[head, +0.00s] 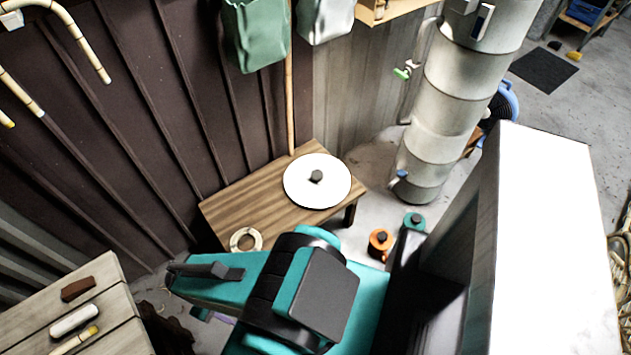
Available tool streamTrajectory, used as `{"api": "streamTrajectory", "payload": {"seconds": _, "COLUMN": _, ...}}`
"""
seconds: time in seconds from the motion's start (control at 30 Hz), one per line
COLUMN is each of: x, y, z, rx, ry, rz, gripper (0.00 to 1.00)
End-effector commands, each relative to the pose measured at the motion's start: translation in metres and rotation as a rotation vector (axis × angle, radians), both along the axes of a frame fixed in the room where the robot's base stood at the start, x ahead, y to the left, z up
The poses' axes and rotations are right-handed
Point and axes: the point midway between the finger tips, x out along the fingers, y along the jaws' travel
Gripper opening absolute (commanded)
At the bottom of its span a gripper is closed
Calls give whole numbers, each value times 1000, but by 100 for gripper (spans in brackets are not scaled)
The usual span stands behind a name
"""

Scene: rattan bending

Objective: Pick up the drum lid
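The drum lid (300,190) is a white round disc with a dark knob (316,177) at its middle. It lies flat on a low brown wooden table (235,209) near the picture's centre, its right edge close to the table's right end. My teal and black arm reaches in from the bottom. My gripper (182,271) seems to be at the arm's left end, left of and nearer than the lid, and apart from it. Its fingers are seen from above and partly hidden, so their opening is unclear. Nothing covers the lid or its knob.
A pale ring (245,240) lies at the table's front left. A tall grey metal drum column (440,110) stands to the right. Orange (380,243) and teal (413,223) small items sit behind my arm. A plank bench (110,310) is at lower left. A dark ribbed wall (160,110) backs the table.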

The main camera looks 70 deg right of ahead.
Motion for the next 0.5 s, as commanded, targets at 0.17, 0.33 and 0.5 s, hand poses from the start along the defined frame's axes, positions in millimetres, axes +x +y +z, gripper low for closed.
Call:
{"api": "streamTrajectory", "payload": {"seconds": 0.17, "x": 0, "y": 0, "z": 0, "rx": 0, "ry": 0, "rz": 0, "gripper": 38}}
{"api": "streamTrajectory", "payload": {"seconds": 0.33, "x": 6, "y": -4, "z": -4, "rx": -9, "ry": -8, "rz": -20, "gripper": 66}}
{"api": "streamTrajectory", "payload": {"seconds": 0.5, "x": 28, "y": -21, "z": -14, "rx": -41, "ry": -37, "rz": -96, "gripper": 66}}
